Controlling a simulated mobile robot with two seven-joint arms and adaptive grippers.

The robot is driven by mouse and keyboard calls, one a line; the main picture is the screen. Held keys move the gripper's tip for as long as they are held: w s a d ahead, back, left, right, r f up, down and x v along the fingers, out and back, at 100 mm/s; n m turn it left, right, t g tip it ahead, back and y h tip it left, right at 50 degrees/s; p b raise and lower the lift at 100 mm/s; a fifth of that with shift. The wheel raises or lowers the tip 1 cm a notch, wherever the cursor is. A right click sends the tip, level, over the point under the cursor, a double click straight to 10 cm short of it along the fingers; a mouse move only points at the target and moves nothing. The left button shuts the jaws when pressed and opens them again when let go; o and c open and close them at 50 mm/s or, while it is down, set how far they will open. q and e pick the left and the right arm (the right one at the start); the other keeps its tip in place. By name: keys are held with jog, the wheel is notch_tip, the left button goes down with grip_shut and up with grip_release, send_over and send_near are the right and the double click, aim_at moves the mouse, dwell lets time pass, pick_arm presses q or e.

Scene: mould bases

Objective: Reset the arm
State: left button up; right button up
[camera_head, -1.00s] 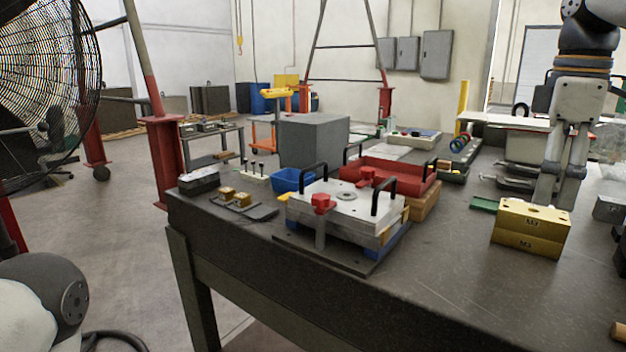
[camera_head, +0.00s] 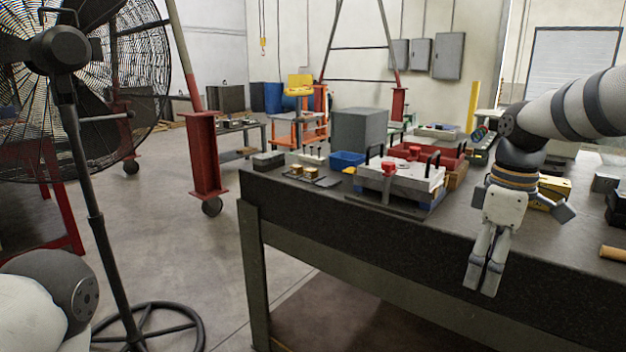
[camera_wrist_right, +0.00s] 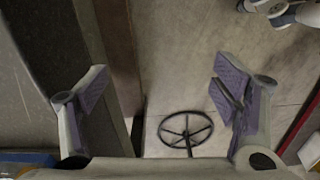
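My right gripper (camera_head: 480,280) hangs with its fingers downward in front of the table's near edge in the head view. My left gripper is out of view; only a rounded part of my left arm shows at the lower left of the head view. The mould base (camera_head: 400,181), with red clamps and black handles, stands on the dark table (camera_head: 340,205), left of the right gripper and apart from it.
A brass block (camera_head: 552,188) sits behind the right gripper, partly hidden.

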jog(key=s+a+f+m, duration=0.1)
jog(key=s+a+f, duration=0.25)
jog(key=f, duration=0.45)
jog(key=s+a+f+m+y, duration=0.1)
jog(key=s+a+f+m, duration=0.1)
jog(key=s+f, duration=0.5)
jog(key=s+a+f+m, duration=0.1)
jog(key=s+a+f, duration=0.15)
jog(key=f, duration=0.75)
jog(key=s+f+m, duration=0.2)
jog(key=s+f, duration=0.1)
jog(key=s, duration=0.9)
jog(key=s+f+m+g+h, duration=0.1)
jog(key=s+f+m, duration=0.2)
jog(key=s, duration=0.9)
jog(key=shift+s+f+m, duration=0.15)
jog(key=shift+f+m, duration=0.15)
jog(key=shift+f, duration=0.3)
